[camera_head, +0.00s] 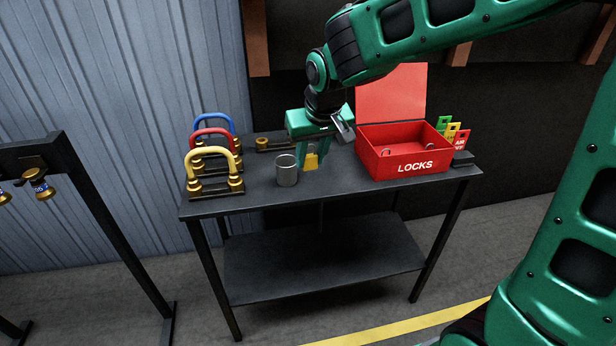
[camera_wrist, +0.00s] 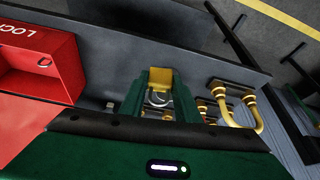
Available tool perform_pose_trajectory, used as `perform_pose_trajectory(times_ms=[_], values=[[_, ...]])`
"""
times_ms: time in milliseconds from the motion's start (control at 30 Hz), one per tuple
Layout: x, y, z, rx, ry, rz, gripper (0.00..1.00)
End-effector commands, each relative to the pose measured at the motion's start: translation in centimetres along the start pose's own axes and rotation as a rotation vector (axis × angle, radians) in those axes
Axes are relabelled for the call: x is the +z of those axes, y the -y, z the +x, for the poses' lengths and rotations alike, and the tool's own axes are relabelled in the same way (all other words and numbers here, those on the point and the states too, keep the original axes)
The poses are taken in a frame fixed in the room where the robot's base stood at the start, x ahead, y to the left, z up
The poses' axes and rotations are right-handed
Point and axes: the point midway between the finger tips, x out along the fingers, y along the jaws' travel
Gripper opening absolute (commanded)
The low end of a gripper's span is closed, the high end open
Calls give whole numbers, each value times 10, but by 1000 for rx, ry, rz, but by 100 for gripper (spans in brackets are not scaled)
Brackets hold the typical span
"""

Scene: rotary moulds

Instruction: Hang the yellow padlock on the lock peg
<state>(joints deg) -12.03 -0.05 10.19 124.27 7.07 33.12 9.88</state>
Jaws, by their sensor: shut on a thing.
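The yellow padlock (camera_head: 311,162) is between the fingers of my gripper (camera_head: 313,152), over the worktable (camera_head: 330,190) and just behind and right of a grey metal cup (camera_head: 287,177). In the wrist view the padlock (camera_wrist: 160,76) shows its yellow body beyond the two green fingers of my gripper (camera_wrist: 161,92), with its grey shackle between them. The gripper is shut on it. I cannot tell whether the padlock touches the tabletop. I cannot pick out the lock peg for certain; a low dark bar with a brass end (camera_head: 264,144) lies at the back of the table.
Blue, red and yellow handled brass fittings (camera_head: 213,165) stand at the table's left. An open red LOCKS box (camera_head: 408,165) stands at the right, with coloured tags (camera_head: 452,131) beside it. A dark stand (camera_head: 85,185) is left of the table. The front middle of the tabletop is clear.

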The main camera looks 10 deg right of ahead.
Motion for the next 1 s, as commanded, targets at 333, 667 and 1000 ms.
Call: perform_pose_trajectory(times_ms=[333, 667, 1000], values=[[-9, 14, 3, 38, 0, 82, 1], [-17, -20, 31, 60, 2, 130, 1], [-26, -81, 76, 61, 1, 133, 1]])
